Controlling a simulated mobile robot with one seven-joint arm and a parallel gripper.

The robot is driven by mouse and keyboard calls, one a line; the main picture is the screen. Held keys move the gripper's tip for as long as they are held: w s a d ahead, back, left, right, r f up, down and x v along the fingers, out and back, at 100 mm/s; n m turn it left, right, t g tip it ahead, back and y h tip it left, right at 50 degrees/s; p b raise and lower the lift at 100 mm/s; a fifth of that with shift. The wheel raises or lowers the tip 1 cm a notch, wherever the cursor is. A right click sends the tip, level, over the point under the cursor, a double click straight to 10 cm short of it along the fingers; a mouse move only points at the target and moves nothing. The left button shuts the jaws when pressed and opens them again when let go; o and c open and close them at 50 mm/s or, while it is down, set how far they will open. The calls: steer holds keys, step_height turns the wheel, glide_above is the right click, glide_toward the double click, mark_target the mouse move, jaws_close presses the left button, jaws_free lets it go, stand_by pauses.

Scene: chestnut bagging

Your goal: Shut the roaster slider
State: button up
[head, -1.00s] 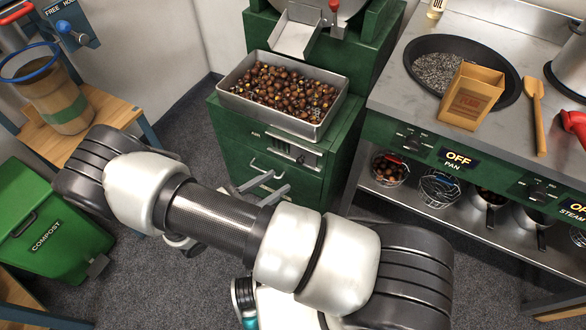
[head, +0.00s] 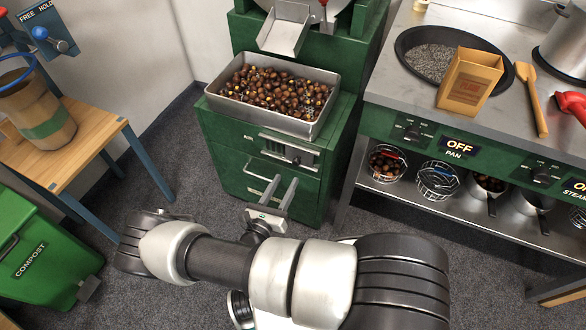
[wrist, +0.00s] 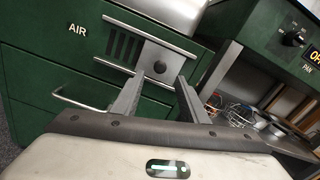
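The roaster slider is a metal plate with dark slots and a round dark knob, labelled AIR, on the green roaster front; the plate (head: 289,150) shows in the head view. In the wrist view the slider's knob (wrist: 160,67) sits right of the open-looking slots. My gripper (wrist: 160,80) is open and empty, its two fingers pointing at the panel on either side of the knob's line. In the head view my gripper (head: 284,183) is low in front of the roaster, apart from the slider. Its exact distance from the knob is hard to tell.
A metal tray of chestnuts (head: 226,96) sits above the slider. A bar handle (wrist: 80,100) juts from the panel below it. The stove counter (head: 388,88) with a pan and paper bag is at the right. A wooden table (head: 75,145) and green compost bin (head: 50,250) are at left.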

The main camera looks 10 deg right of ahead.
mark_target(295, 164)
steer(key=x, duration=0.7)
steer(key=shift+w+d+b, duration=0.1)
steer(key=shift+b, duration=0.3)
jaws_close()
